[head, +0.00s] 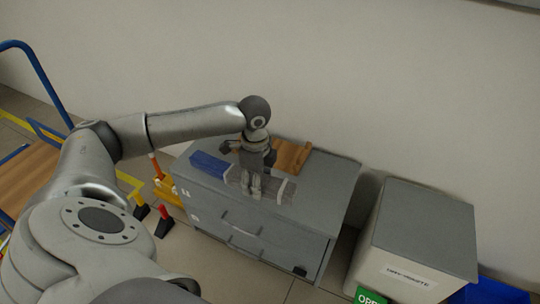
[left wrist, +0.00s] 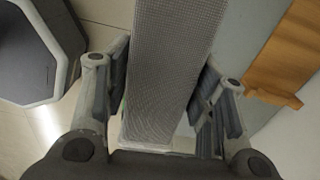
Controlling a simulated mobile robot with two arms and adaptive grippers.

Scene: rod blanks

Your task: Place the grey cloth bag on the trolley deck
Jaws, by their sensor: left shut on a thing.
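The grey cloth bag (head: 283,192) is a long, flat, woven-looking piece with light bands, lying on top of the grey cabinet (head: 325,183). My left gripper (head: 255,188) reaches down over the bag and is shut on it. In the left wrist view the bag (left wrist: 172,60) runs between the two fingers, one on each side. Part of the bag is hidden behind the gripper in the head view. The trolley deck (head: 32,172) is a wooden board at the far left, partly hidden by my left arm. My right gripper is not in view.
On the cabinet are a blue block (head: 209,163) and a brown wooden piece (head: 291,154), close to the bag. A grey-lidded bin (head: 425,225) stands to the right. The trolley's blue handle (head: 42,75) rises at left. Orange, yellow and red items stand by the cabinet's left side.

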